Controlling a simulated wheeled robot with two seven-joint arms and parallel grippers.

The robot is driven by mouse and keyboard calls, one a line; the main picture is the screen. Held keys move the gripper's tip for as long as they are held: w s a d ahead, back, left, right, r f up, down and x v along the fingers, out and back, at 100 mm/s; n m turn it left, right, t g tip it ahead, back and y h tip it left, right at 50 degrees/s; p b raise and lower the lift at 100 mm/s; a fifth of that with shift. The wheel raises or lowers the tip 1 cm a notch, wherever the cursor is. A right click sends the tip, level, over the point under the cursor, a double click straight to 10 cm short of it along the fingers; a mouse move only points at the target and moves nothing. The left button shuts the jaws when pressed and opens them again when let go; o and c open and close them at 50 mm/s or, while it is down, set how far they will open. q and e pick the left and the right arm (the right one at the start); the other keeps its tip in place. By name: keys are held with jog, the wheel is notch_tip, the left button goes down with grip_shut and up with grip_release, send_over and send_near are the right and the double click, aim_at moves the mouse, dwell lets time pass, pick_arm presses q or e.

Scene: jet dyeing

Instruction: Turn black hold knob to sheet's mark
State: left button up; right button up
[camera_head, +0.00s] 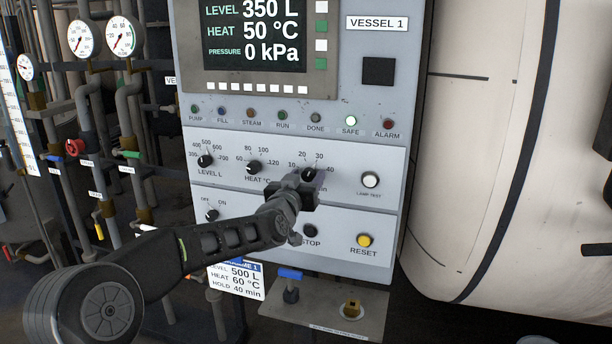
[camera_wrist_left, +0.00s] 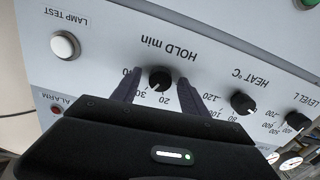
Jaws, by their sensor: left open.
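The black hold knob (camera_head: 309,174) is on the lower white panel, partly hidden by my gripper. In the left wrist view the knob (camera_wrist_left: 160,79) appears upside down under "HOLD min". Its pale pointer faces the side with the 20 and 30 marks; its exact reading is hard to tell. My left gripper (camera_head: 312,180) is at the knob. In the wrist view its open fingers (camera_wrist_left: 160,82) stand on either side of the knob, with small gaps visible. The sheet (camera_head: 236,280) below the panel reads level 500 L, heat 60 °C, hold 40 min. My right gripper is not in view.
The heat knob (camera_head: 254,167) and level knob (camera_head: 205,161) are left of the hold knob. The white lamp test button (camera_head: 370,180) is to the right. The yellow reset button (camera_head: 364,240) and a dark stop button (camera_head: 310,231) are below. Pipes and gauges stand at the left.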

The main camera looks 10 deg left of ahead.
pick_arm(q)
jog(key=shift+c, duration=0.3)
grip_shut()
dwell(0.3)
